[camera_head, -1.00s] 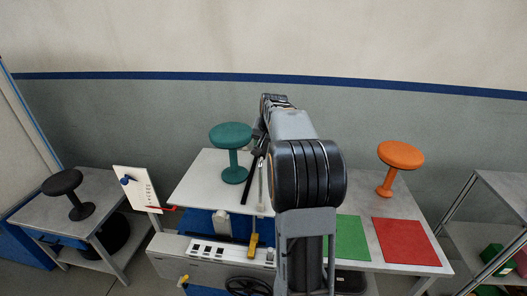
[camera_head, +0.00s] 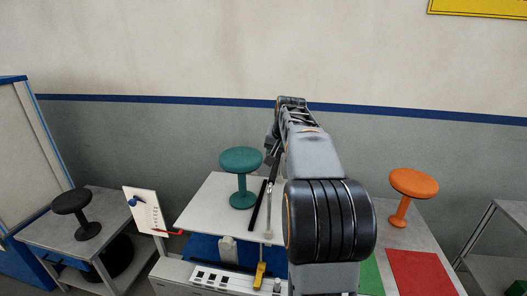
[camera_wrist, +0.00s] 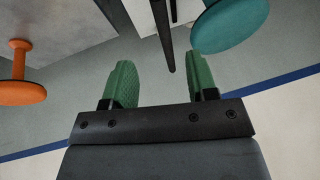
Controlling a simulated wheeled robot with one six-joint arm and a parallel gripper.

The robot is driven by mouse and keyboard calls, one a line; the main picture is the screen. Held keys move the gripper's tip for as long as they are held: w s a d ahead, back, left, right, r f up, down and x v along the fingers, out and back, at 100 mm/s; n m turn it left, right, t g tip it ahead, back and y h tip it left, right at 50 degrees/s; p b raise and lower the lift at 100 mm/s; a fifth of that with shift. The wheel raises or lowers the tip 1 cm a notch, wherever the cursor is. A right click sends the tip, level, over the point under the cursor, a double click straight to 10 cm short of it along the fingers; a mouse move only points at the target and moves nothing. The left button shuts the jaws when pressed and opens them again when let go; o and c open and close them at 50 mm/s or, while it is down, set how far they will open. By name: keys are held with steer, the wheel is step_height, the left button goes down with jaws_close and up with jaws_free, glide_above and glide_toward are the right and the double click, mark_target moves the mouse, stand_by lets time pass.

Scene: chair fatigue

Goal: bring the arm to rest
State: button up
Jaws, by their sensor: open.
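My gripper (camera_wrist: 160,78) shows in the wrist view with its two green fingers spread apart and nothing between them. In the head view my arm reaches up and forward over the table, and the gripper is mostly hidden behind it. A teal stool (camera_head: 241,160) stands upright on the white board left of my arm; its seat also shows at the top right of the wrist view (camera_wrist: 228,20). The gripper is apart from it. An orange stool (camera_head: 413,184) stands to the right and also shows at the left of the wrist view (camera_wrist: 20,92).
A black stool (camera_head: 72,203) stands on a side table at the left, near a white panel (camera_head: 146,211). A dark upright bar (camera_head: 258,205) stands close to my arm. Green and red mats (camera_head: 420,272) lie at right. A shelf (camera_head: 500,240) stands far right.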

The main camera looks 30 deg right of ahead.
steer(key=shift+w, duration=0.1)
steer(key=s+a+f+n, duration=0.4)
steer(key=s+a+f, duration=0.2)
steer(key=s+a, duration=0.3)
steer(key=s+a+f+n+y, duration=0.1)
steer(key=s+a+f+n, duration=0.4)
steer(key=s+a, duration=0.5)
steer(key=a+f, duration=0.1)
steer(key=a, duration=0.5)
steer(key=shift+s+a+f+y, duration=0.2)
steer(key=shift+f+y, duration=0.1)
steer(key=shift+f, duration=0.05)
steer(key=shift+c, duration=0.5)
